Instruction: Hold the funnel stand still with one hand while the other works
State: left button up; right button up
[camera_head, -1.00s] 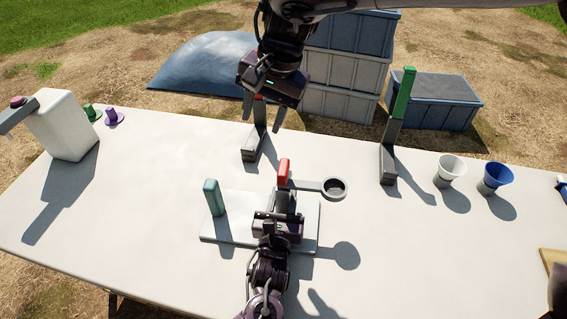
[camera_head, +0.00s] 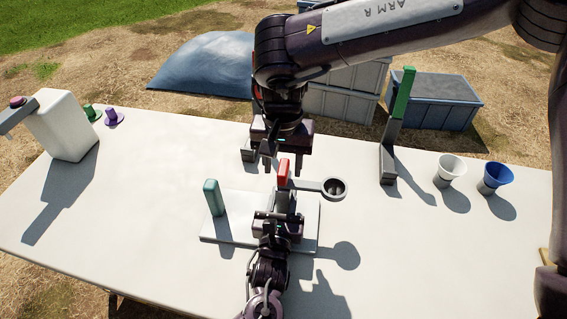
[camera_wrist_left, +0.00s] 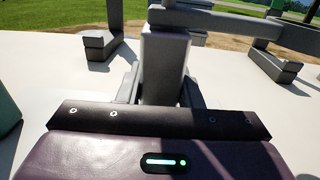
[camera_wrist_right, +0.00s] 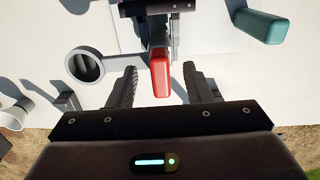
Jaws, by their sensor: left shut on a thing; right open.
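The funnel stand has a white base plate (camera_head: 232,231), a grey post with a red top (camera_head: 283,173), and an arm ending in an empty ring (camera_head: 334,188). My left gripper (camera_head: 277,222) is shut on its grey post, below the red top; the post (camera_wrist_left: 164,62) stands between the fingers in the left wrist view. My right gripper (camera_head: 281,160) points down just behind and above the red top. In the right wrist view it is open and empty, with the red top (camera_wrist_right: 160,73) showing in the gap between its fingers (camera_wrist_right: 161,88). I cannot tell the height between them.
A teal block (camera_head: 213,198) stands on the plate's left. A green-topped post (camera_head: 403,95) stands at back right, near white (camera_head: 451,168) and blue (camera_head: 495,177) funnels. Another stand's foot (camera_head: 247,153) is behind my right gripper.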

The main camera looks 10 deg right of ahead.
aim_at(282, 170)
jog(key=shift+f, duration=0.75)
jog(key=c, duration=0.9)
jog(key=shift+r, duration=1.4)
jog(key=o, duration=0.9)
notch_tip(282, 170, up, 12)
